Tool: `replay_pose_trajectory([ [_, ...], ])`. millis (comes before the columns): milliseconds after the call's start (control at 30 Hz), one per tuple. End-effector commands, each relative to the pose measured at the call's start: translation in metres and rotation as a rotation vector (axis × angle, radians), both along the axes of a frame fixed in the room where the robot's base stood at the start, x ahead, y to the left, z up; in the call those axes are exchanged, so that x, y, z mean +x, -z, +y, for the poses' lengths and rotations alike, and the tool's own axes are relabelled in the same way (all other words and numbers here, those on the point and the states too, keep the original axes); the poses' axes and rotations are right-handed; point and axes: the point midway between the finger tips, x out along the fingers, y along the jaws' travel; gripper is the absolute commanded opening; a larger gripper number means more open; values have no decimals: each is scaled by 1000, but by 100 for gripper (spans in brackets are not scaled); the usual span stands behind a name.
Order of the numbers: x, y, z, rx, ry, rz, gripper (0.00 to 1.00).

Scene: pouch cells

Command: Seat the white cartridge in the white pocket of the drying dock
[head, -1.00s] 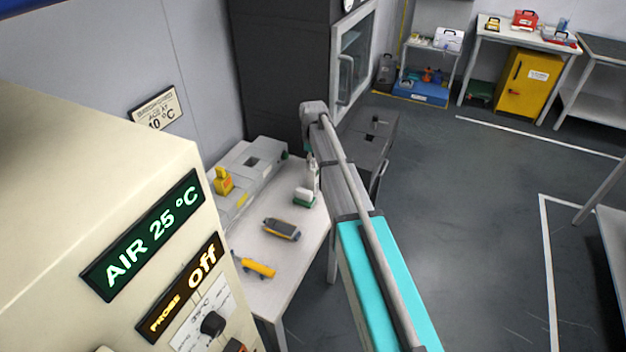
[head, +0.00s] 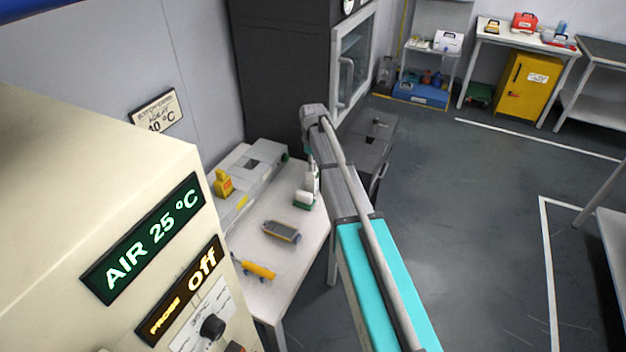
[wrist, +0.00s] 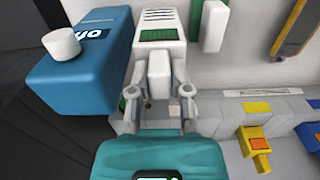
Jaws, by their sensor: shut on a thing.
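My gripper (wrist: 160,93) is shut on the white cartridge (wrist: 160,75), with a finger on each side of its raised part. A ribbed white part with a green panel shows just beyond the fingers. In the head view the cartridge (head: 312,178) hangs under the end of my arm, above the table. The grey drying dock (head: 240,172) runs along the wall side of the table, with a dark opening in its top. In the wrist view the dock (wrist: 222,106) lies to the right of my gripper. I cannot make out its white pocket.
A yellow cartridge (head: 223,183) sits at the dock. A white block with a green base (head: 304,199), a grey-orange tool (head: 281,231) and a yellow tool (head: 259,270) lie on the table. A blue box with a white knob (wrist: 85,60) stands close left of my gripper.

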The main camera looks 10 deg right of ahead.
Motion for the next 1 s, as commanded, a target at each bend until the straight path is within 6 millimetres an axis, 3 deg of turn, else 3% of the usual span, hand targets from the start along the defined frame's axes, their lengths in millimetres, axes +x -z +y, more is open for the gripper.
replay_pose_trajectory([
  [467,0,-9,0,0,0,0,0],
  [767,0,-34,0,0,0,0,0],
  [1000,-24,-62,0,0,0,0,0],
])
